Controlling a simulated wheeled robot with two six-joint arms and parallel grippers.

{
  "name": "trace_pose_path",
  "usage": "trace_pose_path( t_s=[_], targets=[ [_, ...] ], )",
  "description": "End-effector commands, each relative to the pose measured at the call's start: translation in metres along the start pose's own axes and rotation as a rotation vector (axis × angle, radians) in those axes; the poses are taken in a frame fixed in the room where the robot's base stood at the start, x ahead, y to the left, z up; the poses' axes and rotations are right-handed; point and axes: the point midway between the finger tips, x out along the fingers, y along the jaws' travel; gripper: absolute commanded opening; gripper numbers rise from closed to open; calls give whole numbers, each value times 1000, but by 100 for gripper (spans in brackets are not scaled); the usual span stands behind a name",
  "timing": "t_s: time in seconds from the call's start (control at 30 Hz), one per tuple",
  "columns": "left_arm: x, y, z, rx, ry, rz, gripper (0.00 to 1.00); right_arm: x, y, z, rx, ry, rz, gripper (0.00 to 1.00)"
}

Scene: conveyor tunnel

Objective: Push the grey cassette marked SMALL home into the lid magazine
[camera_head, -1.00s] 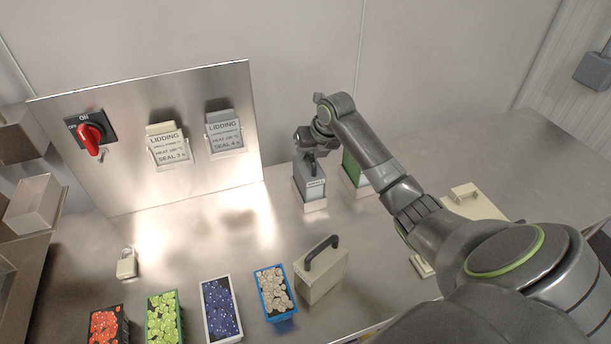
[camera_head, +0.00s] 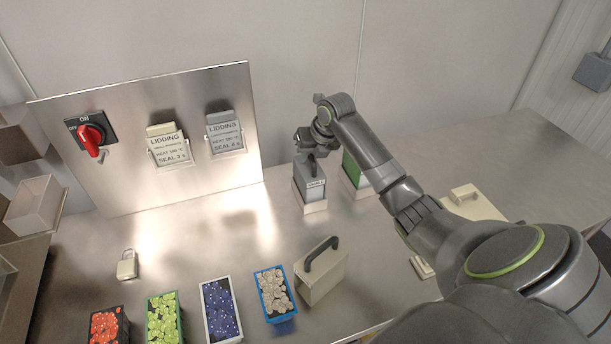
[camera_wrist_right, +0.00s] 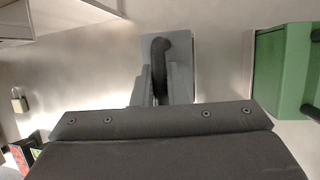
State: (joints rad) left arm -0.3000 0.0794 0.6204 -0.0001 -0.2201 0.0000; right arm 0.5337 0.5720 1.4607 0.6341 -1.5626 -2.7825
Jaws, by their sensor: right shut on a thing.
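The grey cassette (camera_head: 309,188) stands upright on a pale base (camera_head: 315,207) at the back middle of the bench. It bears a small label that is too small to read with certainty. My right gripper (camera_head: 310,158) is above it and shut on its dark handle. In the right wrist view the fingers (camera_wrist_right: 160,88) are on either side of the black handle (camera_wrist_right: 158,55), with the grey cassette (camera_wrist_right: 183,50) behind. Which part is the lid magazine is not clear, and the cassette's lower end is partly hidden. My left gripper is out of view.
A green cassette (camera_head: 352,168) stands just right of the grey one, partly behind my arm. A cream cassette (camera_head: 322,284) with a black handle stands in front. Several filled trays (camera_head: 220,310) line the front edge. A steel panel with a red switch (camera_head: 90,140) stands left.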

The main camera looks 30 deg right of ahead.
Motion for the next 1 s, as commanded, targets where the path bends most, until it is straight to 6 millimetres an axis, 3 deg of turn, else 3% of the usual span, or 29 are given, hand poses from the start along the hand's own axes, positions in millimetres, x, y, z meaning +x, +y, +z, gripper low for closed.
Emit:
trace_pose_path(
  t_s=[0.6, 1.0],
  targets=[
    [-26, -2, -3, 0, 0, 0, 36, -25, 6, 11, -1, -3, 1, 0],
    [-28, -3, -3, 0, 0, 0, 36, -26, 6, 12, -1, -3, 1, 0]
  ],
)
